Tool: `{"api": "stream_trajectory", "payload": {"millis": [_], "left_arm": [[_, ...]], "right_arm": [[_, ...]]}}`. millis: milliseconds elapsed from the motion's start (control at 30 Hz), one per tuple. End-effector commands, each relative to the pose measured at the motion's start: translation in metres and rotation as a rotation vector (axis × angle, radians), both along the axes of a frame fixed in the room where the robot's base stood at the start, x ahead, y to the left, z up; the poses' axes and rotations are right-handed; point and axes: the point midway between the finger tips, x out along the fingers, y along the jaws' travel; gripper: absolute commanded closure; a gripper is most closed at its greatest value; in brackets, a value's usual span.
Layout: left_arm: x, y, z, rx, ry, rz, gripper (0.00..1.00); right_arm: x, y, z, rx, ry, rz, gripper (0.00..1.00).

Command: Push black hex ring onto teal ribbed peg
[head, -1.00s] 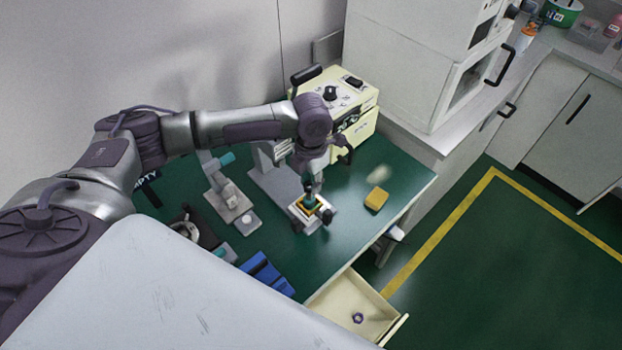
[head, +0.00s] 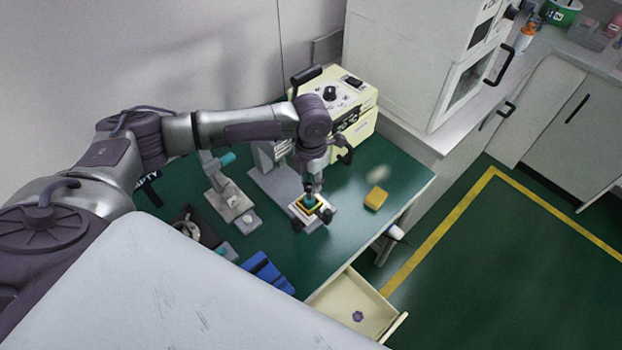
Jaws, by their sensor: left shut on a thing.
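My left gripper (head: 311,191) points down over the white fixture (head: 320,225) at the front of the green bench. Its jaws are shut on a small dark thing, taken to be the black hex ring. The ring is mostly hidden by the fingers and too small to make out. The teal ribbed peg (head: 309,201) shows directly below the fingertips, inside a yellow-edged square on the fixture. I cannot tell whether the ring is around the peg or just above it. My right gripper is not in view.
A cream machine (head: 362,127) stands behind the arm. A yellow block (head: 376,199) lies right of the fixture. A grey stand (head: 229,203) and blue blocks (head: 267,273) are to the left. An open drawer (head: 338,302) juts out in front. Bench right of the fixture is mostly clear.

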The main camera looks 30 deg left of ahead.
Motion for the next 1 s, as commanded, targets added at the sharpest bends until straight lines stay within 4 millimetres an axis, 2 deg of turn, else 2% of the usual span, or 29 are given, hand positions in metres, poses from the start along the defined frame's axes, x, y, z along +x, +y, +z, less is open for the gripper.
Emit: {"api": "stream_trajectory", "payload": {"millis": [1000], "left_arm": [[0.0,0.0,0.001,0.0,0.0,0.0,0.9]], "right_arm": [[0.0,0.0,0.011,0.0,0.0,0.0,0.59]]}}
